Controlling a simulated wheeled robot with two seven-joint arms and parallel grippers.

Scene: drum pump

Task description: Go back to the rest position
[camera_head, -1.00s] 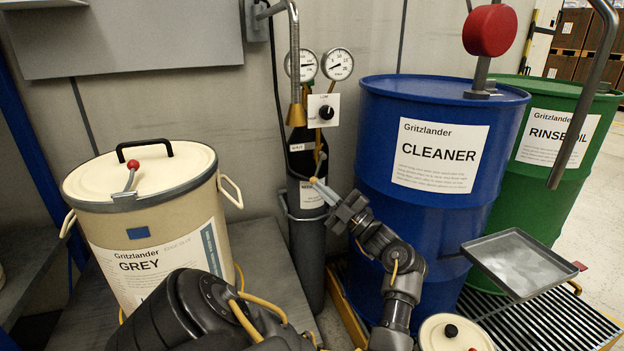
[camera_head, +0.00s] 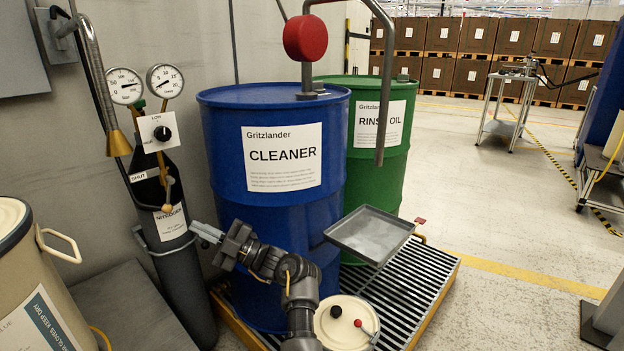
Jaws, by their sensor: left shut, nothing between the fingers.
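My left gripper (camera_head: 200,232) is shut and empty. Its fingers point left toward the dark nitrogen cylinder (camera_head: 182,265), level with its lower label and just in front of the blue drum (camera_head: 270,215) marked CLEANER. I cannot tell whether the fingertips touch the cylinder; they look a little to the right of its label. My left forearm rises from the bottom middle and covers part of the drum's lower front. My right gripper is not in view.
A cream lidded pail (camera_head: 341,321) stands close right of my forearm. A grey tray (camera_head: 371,234) juts out over the slatted pallet (camera_head: 425,270). A green drum (camera_head: 392,150) stands behind. A beige container (camera_head: 30,290) is at left. Open floor lies at right.

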